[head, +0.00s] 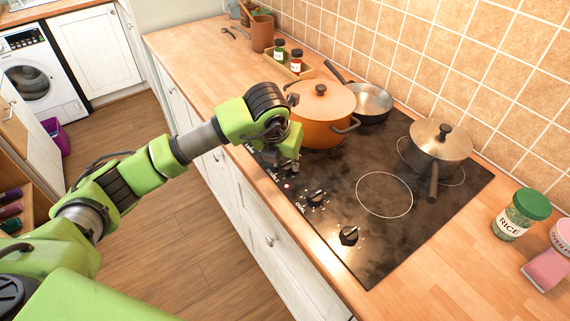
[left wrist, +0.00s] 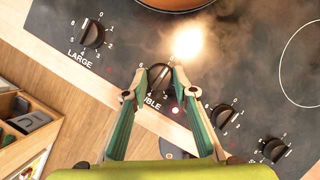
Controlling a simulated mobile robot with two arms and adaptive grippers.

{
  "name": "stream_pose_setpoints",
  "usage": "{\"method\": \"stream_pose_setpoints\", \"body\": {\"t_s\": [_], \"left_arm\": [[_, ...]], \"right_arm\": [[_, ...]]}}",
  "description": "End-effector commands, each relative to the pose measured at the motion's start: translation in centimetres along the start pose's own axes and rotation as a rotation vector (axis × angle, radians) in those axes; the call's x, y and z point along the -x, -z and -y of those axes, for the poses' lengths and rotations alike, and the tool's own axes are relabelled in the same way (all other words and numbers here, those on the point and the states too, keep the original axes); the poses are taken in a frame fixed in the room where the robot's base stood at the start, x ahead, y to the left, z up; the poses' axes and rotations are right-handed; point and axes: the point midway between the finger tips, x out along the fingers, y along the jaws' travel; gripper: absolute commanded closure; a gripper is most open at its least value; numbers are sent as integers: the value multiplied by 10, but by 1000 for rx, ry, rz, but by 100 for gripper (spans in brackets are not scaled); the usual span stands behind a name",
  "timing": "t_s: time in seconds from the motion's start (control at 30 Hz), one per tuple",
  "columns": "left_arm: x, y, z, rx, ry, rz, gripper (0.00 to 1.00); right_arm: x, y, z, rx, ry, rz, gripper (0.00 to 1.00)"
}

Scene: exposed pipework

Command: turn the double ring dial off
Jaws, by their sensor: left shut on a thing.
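The double ring dial (left wrist: 159,79) is a black knob on the dark hob's front edge, with the end of its printed label, "BLE", showing below it in the left wrist view. My left gripper (left wrist: 158,72) is shut on this dial, one fingertip on each side. Its pointer mark is too small and too covered to read. In the head view my left gripper (head: 289,166) reaches down to the hob's front edge and hides most of the dial. A small red light (left wrist: 175,110) glows beside the label. My right gripper is not in view.
The large ring dial (left wrist: 93,34) is to the left. Two more dials (left wrist: 222,115) (left wrist: 275,149) are to the right. An orange pot (head: 323,112) stands close behind my gripper. A pan (head: 371,101) and a saucepan (head: 438,150) stand farther back. The front right ring is bare.

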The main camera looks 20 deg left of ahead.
Motion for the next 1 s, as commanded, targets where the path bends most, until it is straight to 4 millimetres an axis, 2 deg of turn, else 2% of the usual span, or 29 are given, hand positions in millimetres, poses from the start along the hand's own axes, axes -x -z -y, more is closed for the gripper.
{"method": "stream_pose_setpoints", "body": {"t_s": [0.67,0.7,0.77,1.0], "left_arm": [[1,-1,0,60,-24,1,96],[1,-1,0,60,-24,1,69],[1,-1,0,60,-24,1,58],[0,0,0,59,-24,0,58]], "right_arm": [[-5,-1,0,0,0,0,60],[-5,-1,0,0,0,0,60],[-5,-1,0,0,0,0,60],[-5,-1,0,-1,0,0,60]]}}
